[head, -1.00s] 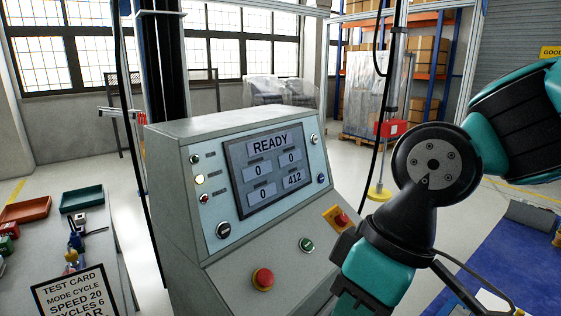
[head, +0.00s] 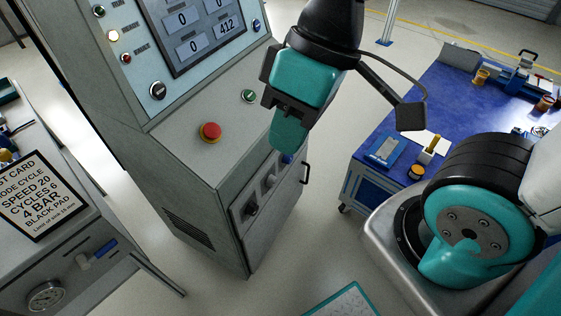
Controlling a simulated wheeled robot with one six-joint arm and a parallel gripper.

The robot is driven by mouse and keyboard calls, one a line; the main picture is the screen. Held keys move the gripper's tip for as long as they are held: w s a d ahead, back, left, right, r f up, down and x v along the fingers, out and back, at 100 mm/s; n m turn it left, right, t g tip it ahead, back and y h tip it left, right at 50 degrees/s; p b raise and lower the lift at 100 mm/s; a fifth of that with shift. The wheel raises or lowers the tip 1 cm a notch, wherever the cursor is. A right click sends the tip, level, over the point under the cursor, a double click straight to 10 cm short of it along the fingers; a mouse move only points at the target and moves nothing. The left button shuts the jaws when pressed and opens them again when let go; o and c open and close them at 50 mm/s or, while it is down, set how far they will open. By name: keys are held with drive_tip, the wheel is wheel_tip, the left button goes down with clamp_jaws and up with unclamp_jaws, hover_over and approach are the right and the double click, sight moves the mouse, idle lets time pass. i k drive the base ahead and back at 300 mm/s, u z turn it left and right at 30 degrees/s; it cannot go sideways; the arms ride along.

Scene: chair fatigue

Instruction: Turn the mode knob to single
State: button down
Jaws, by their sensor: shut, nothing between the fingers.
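The grey control cabinet (head: 165,160) stands left of centre in the head view. A black round knob (head: 157,90) with a pale pointer mark is at the lower left of its sloped panel. Two dark handles or switches, one lower left (head: 251,207) and one upper right (head: 269,181), sit on a recessed plate on the cabinet's lower front. Labels are too small to read, so I cannot tell which is the mode knob. My gripper (head: 287,143) is shut and empty, pointing down in front of the cabinet's right side, apart from the black knob.
A red mushroom button (head: 210,132) and a green button (head: 248,96) sit on the cabinet's ledge. The screen (head: 195,30) is partly cut off. A blue-topped workbench (head: 440,105) is at right. Floor shows between.

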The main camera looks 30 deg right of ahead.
sight(251, 208)
drive_tip(key=u, duration=1.8)
drive_tip(key=k, duration=0.95)
drive_tip(key=z, duration=1.15)
